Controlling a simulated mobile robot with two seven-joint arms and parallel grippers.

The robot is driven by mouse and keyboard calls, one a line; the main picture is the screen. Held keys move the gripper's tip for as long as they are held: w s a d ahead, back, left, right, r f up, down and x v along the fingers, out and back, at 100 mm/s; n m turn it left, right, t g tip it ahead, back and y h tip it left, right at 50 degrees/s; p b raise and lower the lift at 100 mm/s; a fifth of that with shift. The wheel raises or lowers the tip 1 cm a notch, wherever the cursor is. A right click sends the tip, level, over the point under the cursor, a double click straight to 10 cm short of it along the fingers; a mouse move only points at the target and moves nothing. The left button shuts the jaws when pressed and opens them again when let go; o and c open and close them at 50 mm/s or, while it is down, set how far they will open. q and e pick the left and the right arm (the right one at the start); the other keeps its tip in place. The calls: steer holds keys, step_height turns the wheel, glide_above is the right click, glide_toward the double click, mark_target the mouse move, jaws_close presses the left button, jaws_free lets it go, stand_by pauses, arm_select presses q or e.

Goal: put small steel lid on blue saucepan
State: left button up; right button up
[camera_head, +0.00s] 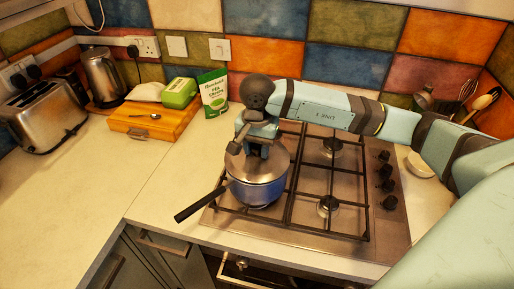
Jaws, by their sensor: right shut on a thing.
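The blue saucepan (259,191) stands on the front left burner of the gas hob, its dark handle (200,205) pointing to the lower left. The small steel lid (242,168) lies over the top of the pan and looks roughly level; I cannot tell whether its rim is fully seated. My right gripper (257,152) is directly above the lid, shut on its middle. The fingers hide the lid's knob. My left gripper does not show.
The hob (330,231) has bare grates right of the pan and knobs along its right side. A toaster (47,117) and kettle (102,76) stand farther left. The front left counter is clear.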

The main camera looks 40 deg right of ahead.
steer(key=shift+f+b, duration=0.3)
steer(key=shift+b, duration=0.35)
stand_by(0.6)
steer(key=o, duration=1.1)
steer(key=shift+r+p, duration=1.25)
steer(key=shift+r, duration=2.3)
